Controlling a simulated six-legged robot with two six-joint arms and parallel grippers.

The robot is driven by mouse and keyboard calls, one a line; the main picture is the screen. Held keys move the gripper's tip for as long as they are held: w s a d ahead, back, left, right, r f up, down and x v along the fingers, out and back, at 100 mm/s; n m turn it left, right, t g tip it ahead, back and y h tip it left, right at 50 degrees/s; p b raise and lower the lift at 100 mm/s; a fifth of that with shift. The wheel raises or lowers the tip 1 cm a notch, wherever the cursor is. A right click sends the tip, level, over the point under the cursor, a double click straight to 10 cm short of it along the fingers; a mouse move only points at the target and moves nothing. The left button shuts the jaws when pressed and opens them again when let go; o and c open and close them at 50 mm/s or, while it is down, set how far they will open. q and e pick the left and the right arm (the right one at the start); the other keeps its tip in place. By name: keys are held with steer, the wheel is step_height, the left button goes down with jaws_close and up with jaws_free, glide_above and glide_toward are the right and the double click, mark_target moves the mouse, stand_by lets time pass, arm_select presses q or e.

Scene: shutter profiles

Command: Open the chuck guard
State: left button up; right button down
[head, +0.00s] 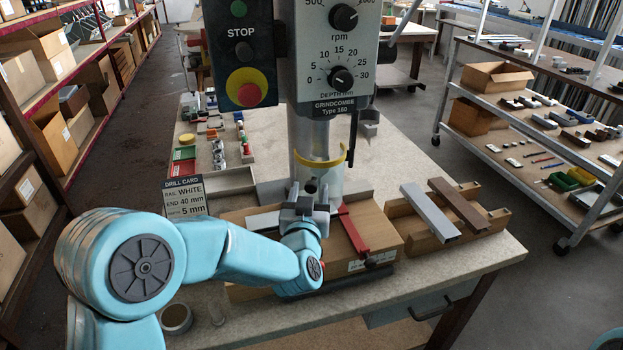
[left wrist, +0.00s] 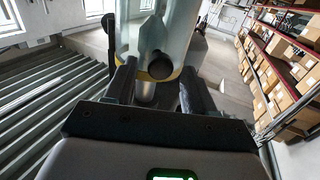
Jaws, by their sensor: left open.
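The chuck guard (head: 331,176) is a clear shield with a yellow band at its top, hanging under the drill press head in front of the chuck. A small dark knob (head: 311,186) sits on its front. My left gripper (head: 309,198) is open, pointing at the guard from the front, with its fingertips around the knob's height. In the left wrist view the guard (left wrist: 168,40) stands beyond the two fingers, and the dark knob (left wrist: 158,69) shows between them, apparently not gripped. Contact cannot be told. My right gripper is not in view.
The drill press (head: 334,60) rises above the bench. A red clamp bar (head: 353,234) lies on a wooden fixture right of my gripper. Grey (head: 430,212) and brown (head: 458,205) profiles rest in a tray further right. A drill card (head: 186,196) stands at left.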

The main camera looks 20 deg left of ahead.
arm_select(q)
steer(key=shift+x, duration=0.8)
steer(key=shift+w+a+p, duration=0.15)
steer(key=shift+w+p, duration=0.15)
steer(key=shift+w, duration=0.25)
jaws_close()
